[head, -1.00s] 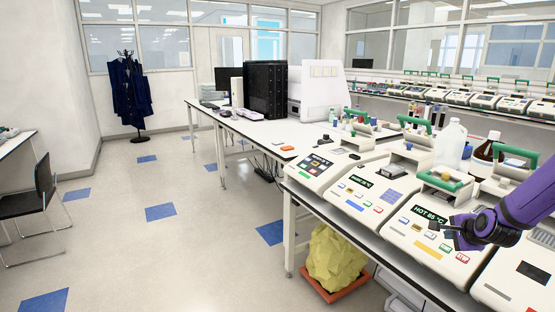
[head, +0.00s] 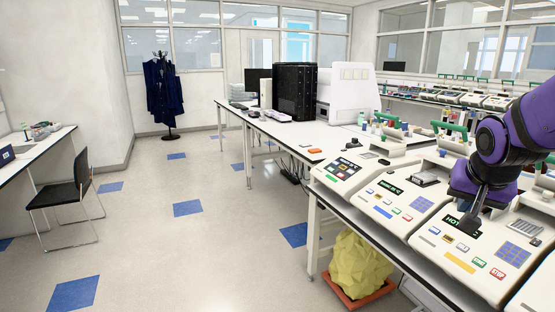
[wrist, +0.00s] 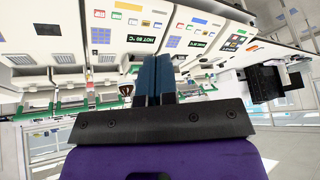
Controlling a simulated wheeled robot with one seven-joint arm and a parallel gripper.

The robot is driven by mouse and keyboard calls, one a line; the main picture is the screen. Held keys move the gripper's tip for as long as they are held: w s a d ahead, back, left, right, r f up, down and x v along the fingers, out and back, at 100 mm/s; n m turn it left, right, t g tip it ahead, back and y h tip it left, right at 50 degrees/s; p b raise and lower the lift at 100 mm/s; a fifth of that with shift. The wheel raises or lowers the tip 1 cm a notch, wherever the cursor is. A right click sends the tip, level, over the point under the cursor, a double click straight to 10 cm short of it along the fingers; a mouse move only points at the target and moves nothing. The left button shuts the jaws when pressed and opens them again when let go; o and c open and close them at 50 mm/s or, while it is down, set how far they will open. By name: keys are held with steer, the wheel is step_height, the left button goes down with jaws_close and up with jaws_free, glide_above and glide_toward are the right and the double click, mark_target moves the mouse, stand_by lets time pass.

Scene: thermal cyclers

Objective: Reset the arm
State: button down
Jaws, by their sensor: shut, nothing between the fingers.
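My purple arm comes in from the right in the head view. My gripper (head: 468,222) points down in front of a white thermal cycler (head: 452,258) and partly covers its dark display, which begins with "HOT". I cannot tell whether it touches the panel. In the wrist view, which is upside down, the two dark blue fingers (wrist: 155,80) are together with nothing between them. The "HOT" display (wrist: 139,39) shows beside them, apart from the fingertips.
More cyclers (head: 390,200) stand along the bench. A black tower (head: 295,90) and an orange item (head: 315,151) are on the table behind. A yellow bag (head: 360,268) sits in a red tray below. A black chair (head: 68,194) stands left; the floor between is clear.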

steer(key=s+a+r+n+y, duration=0.1)
steer(key=s+a+r+n, duration=0.2)
steer(key=s, duration=0.5)
steer(key=s+a+r+n+y, duration=0.1)
steer(key=s+a+r+n, duration=0.2)
steer(key=s+a, duration=0.2)
steer(key=s, duration=0.3)
steer(key=shift+r+n+g, duration=0.3)
steer(key=shift+r, duration=0.1)
